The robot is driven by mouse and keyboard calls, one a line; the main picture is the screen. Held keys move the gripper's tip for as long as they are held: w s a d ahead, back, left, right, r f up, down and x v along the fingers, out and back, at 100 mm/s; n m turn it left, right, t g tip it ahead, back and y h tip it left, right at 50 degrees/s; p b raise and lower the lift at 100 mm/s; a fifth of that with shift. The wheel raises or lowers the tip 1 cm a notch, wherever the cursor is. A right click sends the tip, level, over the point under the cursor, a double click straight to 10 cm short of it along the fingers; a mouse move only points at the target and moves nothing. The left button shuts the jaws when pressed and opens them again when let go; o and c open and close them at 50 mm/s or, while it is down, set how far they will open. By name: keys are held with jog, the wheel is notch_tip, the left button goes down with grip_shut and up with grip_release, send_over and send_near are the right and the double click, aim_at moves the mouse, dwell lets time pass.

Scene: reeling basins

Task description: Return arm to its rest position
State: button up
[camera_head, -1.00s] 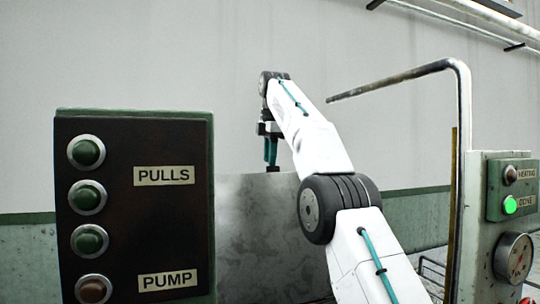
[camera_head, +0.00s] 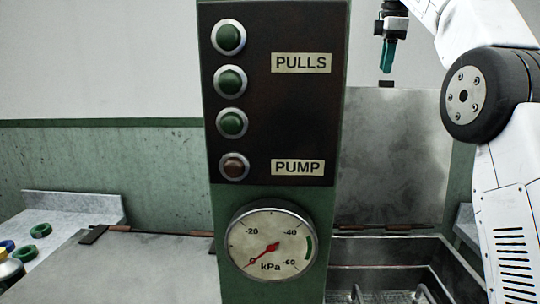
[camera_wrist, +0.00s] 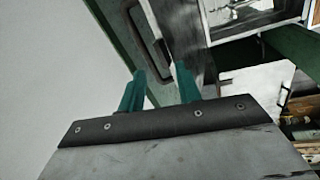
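My white arm with a black joint stands raised at the right of the head view. My gripper (camera_head: 388,55) points down with teal fingers, above the top edge of an upright grey steel lid (camera_head: 400,160); I cannot tell the gap between them in depth. In the wrist view my gripper (camera_wrist: 160,90) shows two teal fingers spread apart, with nothing between them. A grey plate with a dark riveted edge hides their bases there.
A green panel (camera_head: 340,210) with PULLS and PUMP labels and a kPa gauge (camera_head: 271,244) stands in front. An open steel basin (camera_head: 400,250) lies below the lid. A flat metal cover (camera_head: 140,265) is at left, beside a grey counter (camera_head: 80,203) with green rings.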

jog(key=s+a+f+m, duration=0.2)
jog(key=s+f+m, duration=0.2)
jog(key=s, duration=0.6)
jog(key=s+a+f+m, duration=0.2)
jog(key=s+f+m, duration=0.15)
jog(key=s, duration=0.75)
jog(key=s+a+f+m, duration=0.1)
jog(key=s+f+m, duration=0.6)
jog(key=s+f, duration=1.7)
jog(key=shift+s+a+f+g, duration=0.15)
jog(key=shift+a+f+g, duration=0.2)
jog(key=shift+f+g, duration=0.05)
